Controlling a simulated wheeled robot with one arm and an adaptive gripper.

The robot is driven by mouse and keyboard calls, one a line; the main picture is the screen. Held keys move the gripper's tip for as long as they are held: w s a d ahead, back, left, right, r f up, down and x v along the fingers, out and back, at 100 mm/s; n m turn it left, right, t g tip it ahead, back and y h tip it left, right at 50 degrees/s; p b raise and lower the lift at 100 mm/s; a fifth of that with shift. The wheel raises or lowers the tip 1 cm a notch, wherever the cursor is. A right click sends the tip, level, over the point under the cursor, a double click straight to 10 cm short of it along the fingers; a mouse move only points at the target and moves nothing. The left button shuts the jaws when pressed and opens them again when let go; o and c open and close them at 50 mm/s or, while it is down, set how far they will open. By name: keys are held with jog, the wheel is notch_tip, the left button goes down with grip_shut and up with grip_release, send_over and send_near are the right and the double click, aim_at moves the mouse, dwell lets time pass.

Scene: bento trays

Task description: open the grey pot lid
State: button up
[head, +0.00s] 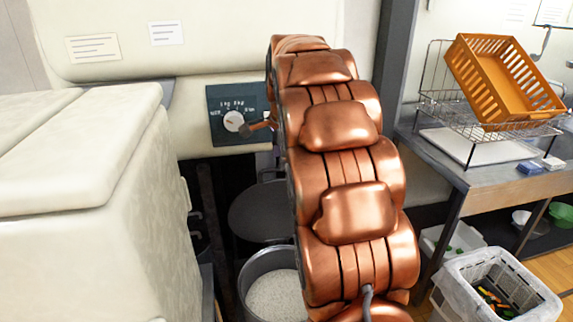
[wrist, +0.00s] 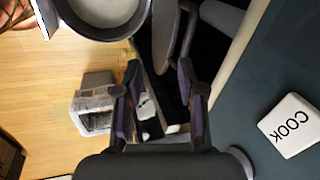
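The grey pot (head: 262,262) stands low behind my arm in the head view, with white grains inside. Its dark grey lid (head: 258,212) is tilted up behind the pot, off the mouth, and my arm covers its right part. In the wrist view the pot (wrist: 143,22) is at the top and the lid (wrist: 167,40) shows nearly edge-on beside it. My gripper (wrist: 158,75) is open, with a clear gap and nothing held between its fingers. I cannot tell whether it touches the lid. In the head view my arm hides most of the gripper.
A dark control panel (head: 222,102) with a white knob (head: 233,121) is on the cream machine behind. A white COOK button (wrist: 290,124) shows at right in the wrist view. A cream cabinet (head: 75,255) stands left; a bin (head: 462,296) and a rack table (head: 480,177) stand right.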

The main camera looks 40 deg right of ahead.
jog(key=w+d+m, duration=0.2)
jog(key=d, duration=0.2)
jog(key=p, duration=0.2)
send_over(286, 180)
jog(key=shift+t, duration=0.3)
jog(key=shift+f, duration=3.4)
jog(key=shift+c, duration=0.3)
grip_shut()
